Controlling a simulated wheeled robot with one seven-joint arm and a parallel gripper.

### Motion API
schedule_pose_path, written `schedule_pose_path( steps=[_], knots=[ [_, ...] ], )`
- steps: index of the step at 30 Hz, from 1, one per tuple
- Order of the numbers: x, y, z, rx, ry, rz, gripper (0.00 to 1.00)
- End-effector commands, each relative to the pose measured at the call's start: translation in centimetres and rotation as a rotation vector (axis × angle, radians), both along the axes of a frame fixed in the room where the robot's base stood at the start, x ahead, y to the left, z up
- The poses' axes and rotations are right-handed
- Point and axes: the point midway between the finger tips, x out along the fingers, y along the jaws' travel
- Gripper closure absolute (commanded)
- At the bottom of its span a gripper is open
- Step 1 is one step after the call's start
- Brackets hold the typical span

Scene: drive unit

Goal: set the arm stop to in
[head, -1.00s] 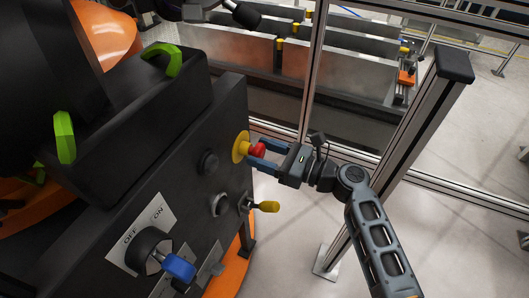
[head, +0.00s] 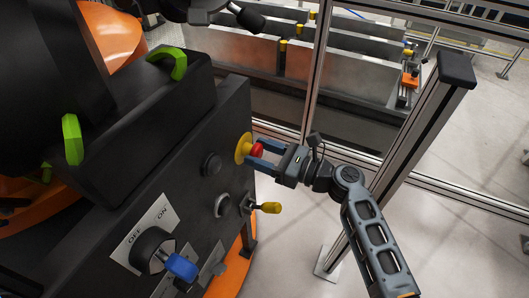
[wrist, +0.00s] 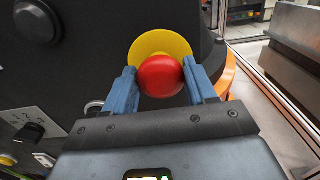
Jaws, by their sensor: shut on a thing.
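The arm stop is a red mushroom button (head: 257,149) on a round yellow plate (head: 242,148), on the side of the black control panel (head: 200,190). My gripper (head: 262,152) has its two blue fingers on either side of the red button, shut on it. In the wrist view the red button (wrist: 160,76) sits between the fingertips, with the yellow plate (wrist: 158,44) behind it. The rear of the button is partly hidden, and I cannot tell how far in it sits.
Below are a black round knob (head: 211,164), a yellow-tipped lever (head: 270,208) and a blue-handled OFF/ON switch (head: 180,266). A metal fence post (head: 400,150) stands close to the right of my arm. Pale floor lies below.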

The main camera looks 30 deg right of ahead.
Motion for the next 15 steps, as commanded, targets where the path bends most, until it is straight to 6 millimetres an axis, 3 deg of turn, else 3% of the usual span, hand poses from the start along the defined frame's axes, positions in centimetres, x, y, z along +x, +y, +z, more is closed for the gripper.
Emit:
schedule_pose_path(
  steps=[1,2,8,15],
  knots=[
    [0.16,0.17,0.05,-0.002,-0.002,0.002,0.99],
    [0.17,0.17,0.05,-0.002,-0.002,0.002,0.43],
    [0.14,0.14,0.06,-0.002,-0.002,0.002,0.24],
    [0.06,0.05,0.05,-0.001,-0.002,0.001,0.23]
  ],
)
